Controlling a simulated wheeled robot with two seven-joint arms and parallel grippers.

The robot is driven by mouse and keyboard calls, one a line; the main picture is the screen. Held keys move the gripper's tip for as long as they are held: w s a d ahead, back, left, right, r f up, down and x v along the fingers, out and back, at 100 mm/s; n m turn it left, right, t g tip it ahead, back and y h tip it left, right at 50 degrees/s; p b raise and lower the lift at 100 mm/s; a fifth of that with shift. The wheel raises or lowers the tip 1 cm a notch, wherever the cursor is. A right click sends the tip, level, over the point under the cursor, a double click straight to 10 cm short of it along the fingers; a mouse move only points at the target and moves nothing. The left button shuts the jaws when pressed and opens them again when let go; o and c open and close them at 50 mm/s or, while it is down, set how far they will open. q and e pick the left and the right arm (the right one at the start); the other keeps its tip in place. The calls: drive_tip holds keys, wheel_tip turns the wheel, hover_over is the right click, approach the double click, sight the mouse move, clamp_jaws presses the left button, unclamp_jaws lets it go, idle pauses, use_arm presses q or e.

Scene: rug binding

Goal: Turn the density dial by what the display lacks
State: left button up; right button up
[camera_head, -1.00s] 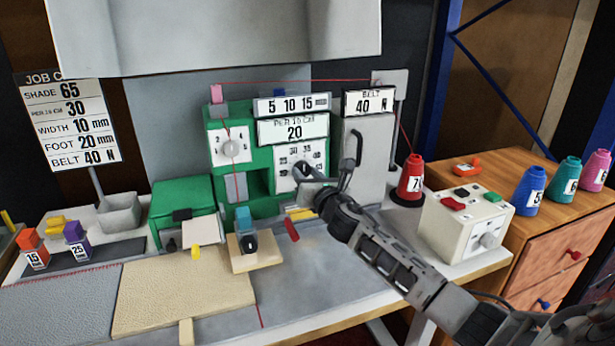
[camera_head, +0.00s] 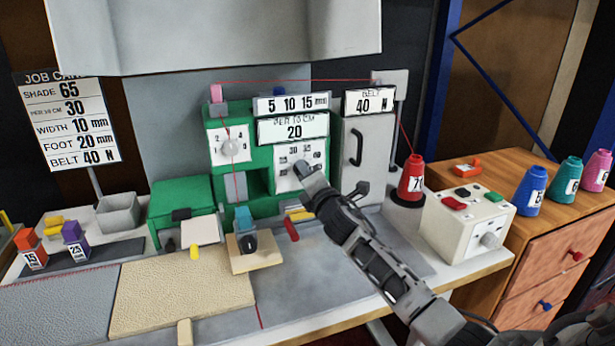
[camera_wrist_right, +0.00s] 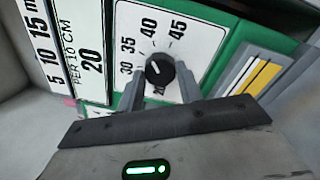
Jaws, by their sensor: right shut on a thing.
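The density dial is a black knob (camera_wrist_right: 160,70) with a white pointer line, on a white scale plate (camera_wrist_right: 205,48) that shows 30, 35, 40 and 45. My right gripper (camera_wrist_right: 159,88) is shut on the knob, with a finger on either side of it. In the head view, my right gripper (camera_head: 305,178) covers the knob and part of the scale. The PER 10 CM display (camera_head: 293,130) above the dial reads 20. The job card (camera_head: 68,122) lists PER 10 CM 30. My left gripper is out of view.
The green machine (camera_head: 217,180) carries another dial (camera_head: 233,147) to the left. A belt display (camera_head: 369,102) reads 40 N. A red thread cone (camera_head: 412,178) and a cream control box (camera_head: 465,222) stand to the right of the machine.

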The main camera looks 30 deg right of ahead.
drive_tip(key=shift+m, duration=0.8)
drive_tip(key=shift+f, duration=0.1)
drive_tip(key=o, duration=1)
drive_tip(key=r+v, duration=0.1)
drive_tip(key=v, duration=1.5)
drive_tip(key=shift+f+b, duration=0.3)
drive_tip(key=shift+f, duration=0.1)
